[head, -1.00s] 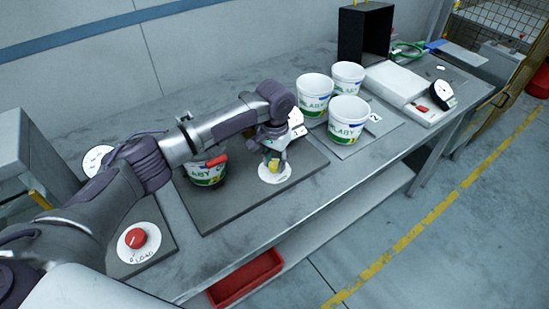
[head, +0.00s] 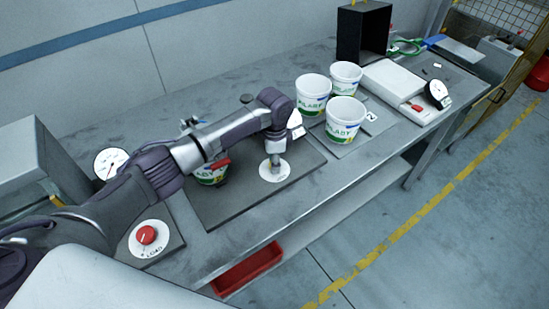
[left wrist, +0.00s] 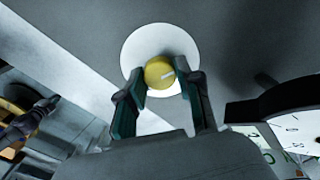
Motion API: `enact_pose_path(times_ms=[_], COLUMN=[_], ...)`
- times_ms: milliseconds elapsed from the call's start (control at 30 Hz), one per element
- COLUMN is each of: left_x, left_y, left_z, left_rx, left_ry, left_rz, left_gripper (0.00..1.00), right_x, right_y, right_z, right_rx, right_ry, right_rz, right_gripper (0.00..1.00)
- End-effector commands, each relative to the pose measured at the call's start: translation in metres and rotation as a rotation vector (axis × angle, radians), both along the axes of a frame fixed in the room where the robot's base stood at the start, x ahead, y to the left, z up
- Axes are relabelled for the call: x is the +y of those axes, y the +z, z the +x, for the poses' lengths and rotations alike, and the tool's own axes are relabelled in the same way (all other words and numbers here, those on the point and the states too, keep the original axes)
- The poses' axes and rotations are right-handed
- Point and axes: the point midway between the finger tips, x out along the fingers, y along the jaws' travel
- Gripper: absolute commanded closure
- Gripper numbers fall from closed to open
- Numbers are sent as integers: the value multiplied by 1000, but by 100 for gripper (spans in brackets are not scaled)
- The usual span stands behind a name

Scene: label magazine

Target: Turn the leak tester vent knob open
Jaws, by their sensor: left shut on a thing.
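The vent knob (left wrist: 158,72) is round and yellow with a pale pointer line, set on a white disc (left wrist: 130,48) in the left wrist view. My left gripper (left wrist: 163,80) has its two dark green fingers on either side of the knob and is shut on it. In the head view my left gripper (head: 275,160) points down over the white disc (head: 283,173) on the dark tester plate (head: 225,212), and the knob is hidden there. My right gripper is not in view.
A labelled tub (head: 208,178) stands on the plate, partly behind my arm. A dial (left wrist: 295,130) is close right of my gripper in the wrist view. Several white tubs (head: 345,118) stand farther right. A red LOAD knob (head: 146,235) is at the near left.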

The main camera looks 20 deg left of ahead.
Motion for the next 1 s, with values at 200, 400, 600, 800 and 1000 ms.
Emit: enact_pose_path(times_ms=[200, 400, 600, 800, 1000], left_x=[-2, -2, -2, -2, -2], left_y=[1, 1, 1, 1, 1], left_z=[1, 1, 0, 0, 0], left_rx=[-3, -4, -4, -4, -4], left_ry=[-196, -343, -444, -497, -513], left_rz=[-2, -3, -3, -4, -4], left_gripper=[100, 100, 100, 100, 100], right_x=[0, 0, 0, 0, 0], right_y=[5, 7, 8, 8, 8], right_z=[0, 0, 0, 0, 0], right_rx=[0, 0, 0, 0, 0], right_ry=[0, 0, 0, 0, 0], right_rz=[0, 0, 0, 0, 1], right_gripper=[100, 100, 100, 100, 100])
